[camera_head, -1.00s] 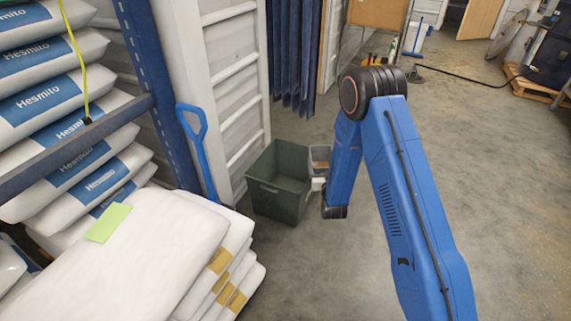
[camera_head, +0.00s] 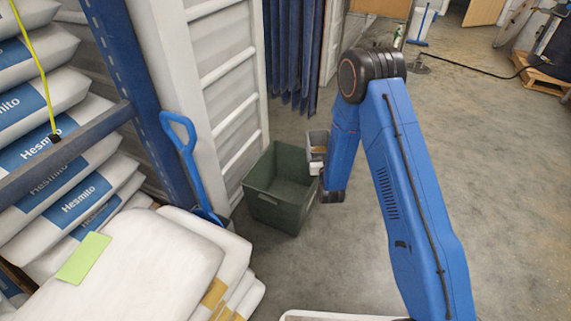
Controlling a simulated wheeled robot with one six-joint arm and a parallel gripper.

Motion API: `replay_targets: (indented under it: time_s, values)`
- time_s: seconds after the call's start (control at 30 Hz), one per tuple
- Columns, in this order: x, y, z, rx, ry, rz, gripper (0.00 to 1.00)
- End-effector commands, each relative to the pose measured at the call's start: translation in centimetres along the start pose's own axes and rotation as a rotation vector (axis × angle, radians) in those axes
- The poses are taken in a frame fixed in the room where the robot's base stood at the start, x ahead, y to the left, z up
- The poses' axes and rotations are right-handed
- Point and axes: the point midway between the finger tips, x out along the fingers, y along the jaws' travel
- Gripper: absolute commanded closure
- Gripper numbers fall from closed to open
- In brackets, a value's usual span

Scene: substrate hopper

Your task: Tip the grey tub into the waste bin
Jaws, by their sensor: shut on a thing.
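The dark green waste bin (camera_head: 278,207) stands open on the floor beside the white ribbed wall, and its visible inside looks empty. The small grey tub (camera_head: 318,138) is at the bin's far right corner, with some brownish contents showing inside. It looks about upright. I cannot tell whether it overlaps the bin's rim or is only behind it. My gripper (camera_head: 316,169), a small pale shape at the end of my blue arm, is shut on the tub's near side. The arm hides part of the tub's right side, and the fingertips are too small to see clearly.
White sacks (camera_head: 150,250) are stacked at the near left, with more on a blue rack (camera_head: 150,90). A blue-handled shovel (camera_head: 188,155) leans by the wall. Dark blue strips (camera_head: 292,60) hang behind the bin.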

Motion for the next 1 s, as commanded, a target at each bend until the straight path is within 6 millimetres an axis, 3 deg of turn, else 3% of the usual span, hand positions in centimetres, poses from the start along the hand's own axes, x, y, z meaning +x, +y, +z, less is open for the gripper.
replay_targets:
  time_s: [0.17, 0.57, 1.0]
  values:
    - [0.0, 0.1, -0.5, -0.074, 0.003, 0.000, 0.82]
    - [0.0, 0.3, -1.1, -0.438, 0.002, 0.000, 0.82]
    - [0.0, -0.5, 0.4, -0.856, 0.002, 0.000, 0.82]
